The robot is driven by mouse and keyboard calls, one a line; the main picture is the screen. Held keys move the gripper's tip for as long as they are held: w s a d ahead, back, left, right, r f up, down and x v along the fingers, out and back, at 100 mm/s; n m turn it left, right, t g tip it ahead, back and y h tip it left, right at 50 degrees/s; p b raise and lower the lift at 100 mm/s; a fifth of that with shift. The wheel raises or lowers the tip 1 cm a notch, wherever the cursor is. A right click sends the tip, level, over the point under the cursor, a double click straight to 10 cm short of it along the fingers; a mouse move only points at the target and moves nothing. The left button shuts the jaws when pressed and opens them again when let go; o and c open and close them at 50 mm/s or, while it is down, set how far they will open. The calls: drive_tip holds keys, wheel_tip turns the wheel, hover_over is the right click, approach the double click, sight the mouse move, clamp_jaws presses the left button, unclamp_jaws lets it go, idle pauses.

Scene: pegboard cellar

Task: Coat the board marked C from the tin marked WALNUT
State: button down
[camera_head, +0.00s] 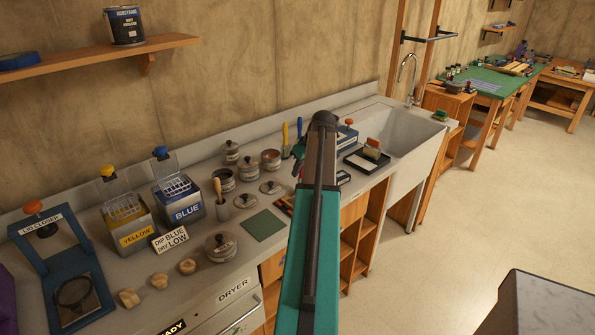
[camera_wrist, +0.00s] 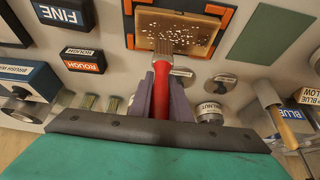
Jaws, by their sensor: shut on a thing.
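My gripper (camera_wrist: 161,78) is shut on the red handle of a brush (camera_wrist: 160,98) in the wrist view. The brush's bristles point at a tan board (camera_wrist: 180,22) and overlap its near edge; I cannot tell whether they touch. The board lies in a dark holder with orange corners (camera_wrist: 130,40) and has many white specks on it. No letter shows on it. A tin whose label reads partly as WALNUT (camera_wrist: 209,110) stands at the right, near the gripper. In the head view my arm hides the gripper, and the holder's orange edge barely shows.
Blocks marked FINE (camera_wrist: 63,13) and ROUGH (camera_wrist: 84,60) lie left. Lids (camera_wrist: 224,79) lie near the tin. A green mat (camera_head: 264,225), a lidded pot (camera_head: 221,245), the blue tank (camera_head: 181,205) and the yellow tank (camera_head: 131,232) crowd the left counter. A sink (camera_head: 400,135) is at right.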

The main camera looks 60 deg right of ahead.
drive_tip(key=shift+d, duration=0.1)
idle(0.3)
drive_tip(key=shift+s+d, duration=0.25)
drive_tip(key=shift+d, duration=0.45)
drive_tip(key=shift+s+d, duration=0.25)
drive_tip(key=shift+d, duration=0.45)
drive_tip(key=shift+s+d, duration=0.25)
drive_tip(key=shift+d, duration=0.45)
drive_tip(key=shift+a, duration=0.15)
drive_tip(key=shift+w+a, duration=0.25)
drive_tip(key=shift+a, duration=0.35)
